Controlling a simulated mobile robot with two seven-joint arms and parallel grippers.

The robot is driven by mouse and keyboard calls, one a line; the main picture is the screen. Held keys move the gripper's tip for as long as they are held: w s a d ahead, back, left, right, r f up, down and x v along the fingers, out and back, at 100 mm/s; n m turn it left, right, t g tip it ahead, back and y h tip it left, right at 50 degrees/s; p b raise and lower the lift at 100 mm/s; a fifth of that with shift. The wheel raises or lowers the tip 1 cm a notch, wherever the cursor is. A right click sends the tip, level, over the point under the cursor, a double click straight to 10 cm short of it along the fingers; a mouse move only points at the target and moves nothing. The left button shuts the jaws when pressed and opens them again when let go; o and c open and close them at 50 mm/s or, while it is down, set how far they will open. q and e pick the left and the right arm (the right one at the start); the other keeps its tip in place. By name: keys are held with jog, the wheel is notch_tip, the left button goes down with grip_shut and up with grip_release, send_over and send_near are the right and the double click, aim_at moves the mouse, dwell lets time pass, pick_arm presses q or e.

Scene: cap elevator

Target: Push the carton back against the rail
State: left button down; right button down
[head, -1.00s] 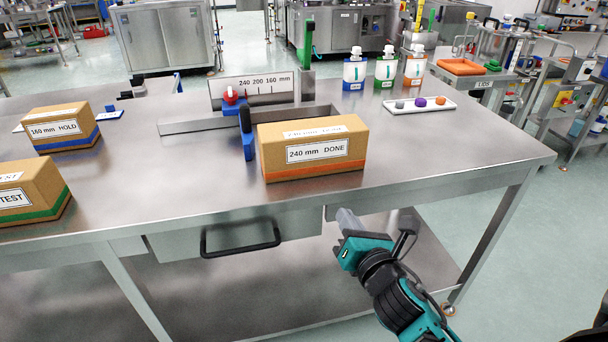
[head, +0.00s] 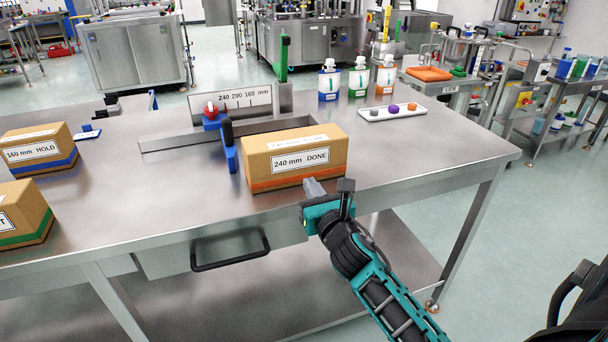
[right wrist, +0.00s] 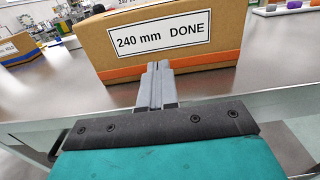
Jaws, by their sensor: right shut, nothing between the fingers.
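The carton labelled 240 mm DONE (head: 295,165), brown with an orange stripe, stands upright near the table's front edge. A metal rail (head: 270,126) runs behind it, partly hidden by the carton. My right gripper (head: 314,184) is shut and empty, with its fingertips low at the carton's front face. In the right wrist view the shut fingers (right wrist: 155,70) point at the carton's front (right wrist: 180,50), at its orange stripe. I cannot tell whether they touch it. My left gripper is not in view.
A blue stop with a black knob (head: 229,145) stands by the carton's left end. A 160 mm HOLD carton (head: 38,150) and a green-striped carton (head: 22,215) stand at left. Bottles (head: 358,80) and a white tray (head: 368,115) stand at back right.

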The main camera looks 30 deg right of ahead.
aim_at(300, 168)
jog(key=x, duration=0.5)
jog(key=shift+w, duration=0.1)
